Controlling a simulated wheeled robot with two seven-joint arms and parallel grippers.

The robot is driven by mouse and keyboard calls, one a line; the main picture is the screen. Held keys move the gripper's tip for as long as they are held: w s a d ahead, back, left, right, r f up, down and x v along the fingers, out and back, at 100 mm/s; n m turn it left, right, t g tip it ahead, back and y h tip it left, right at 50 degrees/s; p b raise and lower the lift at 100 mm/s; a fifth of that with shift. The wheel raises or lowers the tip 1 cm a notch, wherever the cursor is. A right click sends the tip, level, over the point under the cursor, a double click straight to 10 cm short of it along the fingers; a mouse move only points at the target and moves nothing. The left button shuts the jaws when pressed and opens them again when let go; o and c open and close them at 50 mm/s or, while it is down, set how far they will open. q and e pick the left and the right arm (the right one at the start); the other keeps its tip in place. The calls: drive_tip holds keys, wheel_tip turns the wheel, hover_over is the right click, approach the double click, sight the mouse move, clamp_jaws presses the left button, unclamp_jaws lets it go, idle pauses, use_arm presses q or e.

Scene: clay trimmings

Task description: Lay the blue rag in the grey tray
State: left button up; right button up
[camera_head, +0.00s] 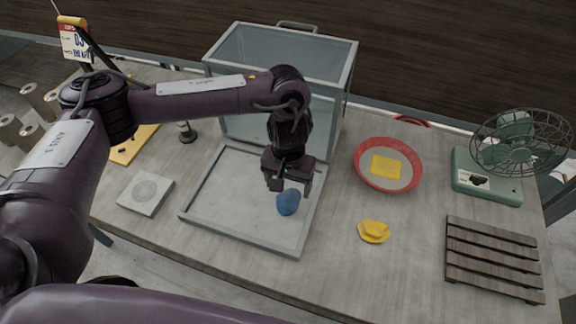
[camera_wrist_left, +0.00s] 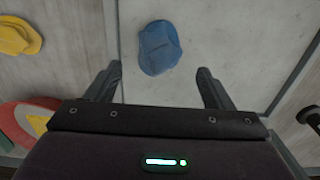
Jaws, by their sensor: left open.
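The blue rag (camera_head: 288,202) is a small crumpled lump lying in the grey tray (camera_head: 213,223), on its floor near the right rim. My left gripper (camera_head: 287,187) is just above and behind the rag, pointing down. In the left wrist view the blue rag (camera_wrist_left: 160,47) lies beyond the fingertips, and the open left gripper (camera_wrist_left: 160,78) has nothing between its fingers. The tray's floor also shows in the left wrist view (camera_wrist_left: 215,40). My right gripper is not in view.
A glass tank (camera_head: 345,85) stands behind the tray. To the right are a red-rimmed round sieve (camera_head: 363,172) with a yellow piece in it, a yellow rag (camera_head: 374,231), a slatted wooden rack (camera_head: 490,262) and a green fan (camera_head: 487,178). A pale square block (camera_head: 145,193) sits left.

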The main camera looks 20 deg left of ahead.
sight(288, 197)
use_arm(q)
wheel_tip(288, 197, up, 8)
drive_tip(key=shift+f, duration=0.15)
drive_tip(key=shift+s, duration=0.1)
idle(0.5)
